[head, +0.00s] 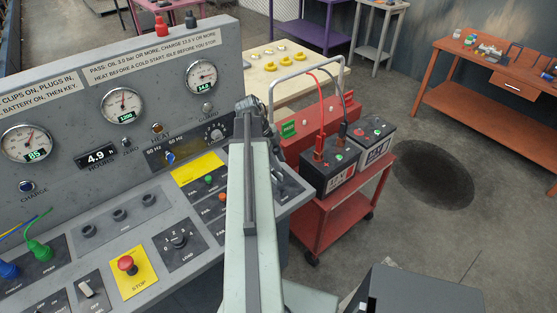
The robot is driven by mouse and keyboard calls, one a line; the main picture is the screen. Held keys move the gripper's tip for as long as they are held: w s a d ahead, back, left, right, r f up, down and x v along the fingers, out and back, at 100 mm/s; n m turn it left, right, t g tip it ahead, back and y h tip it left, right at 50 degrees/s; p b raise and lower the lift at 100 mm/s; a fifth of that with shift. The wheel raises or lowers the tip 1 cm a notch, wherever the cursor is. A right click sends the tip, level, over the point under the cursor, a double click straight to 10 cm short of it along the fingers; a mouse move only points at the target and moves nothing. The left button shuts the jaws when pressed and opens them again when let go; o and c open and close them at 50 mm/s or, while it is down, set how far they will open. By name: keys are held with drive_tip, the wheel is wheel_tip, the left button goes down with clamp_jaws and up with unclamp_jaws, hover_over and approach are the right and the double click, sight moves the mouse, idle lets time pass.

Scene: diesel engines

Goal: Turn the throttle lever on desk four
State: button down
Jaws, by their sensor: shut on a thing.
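A grey sloped control desk (222,164) fills the left of the head view, with gauges on its upright panel and switches on its lower face. I cannot make out which control is the throttle lever, nor a desk number. My pale arm rises from the bottom middle and covers part of the desk's right side. Its dark far end is near the right edge of the upright panel. My gripper's fingers do not show, so its hold is hidden.
A red stop button (126,264) and a load dial (178,241) are on the desk. A red cart (330,222) with two batteries stands close to its right. A red-brown bench (480,78) is at the far right. A dark stain marks the open floor.

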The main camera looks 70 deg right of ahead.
drive_tip(key=c, duration=1)
unclamp_jaws()
drive_tip(key=shift+c, duration=0.2)
drive_tip(key=p+v, duration=0.7)
drive_tip(key=v, duration=0.1)
drive_tip(key=shift+s+a+r, duration=0.1)
drive_tip(key=shift+s, duration=0.05)
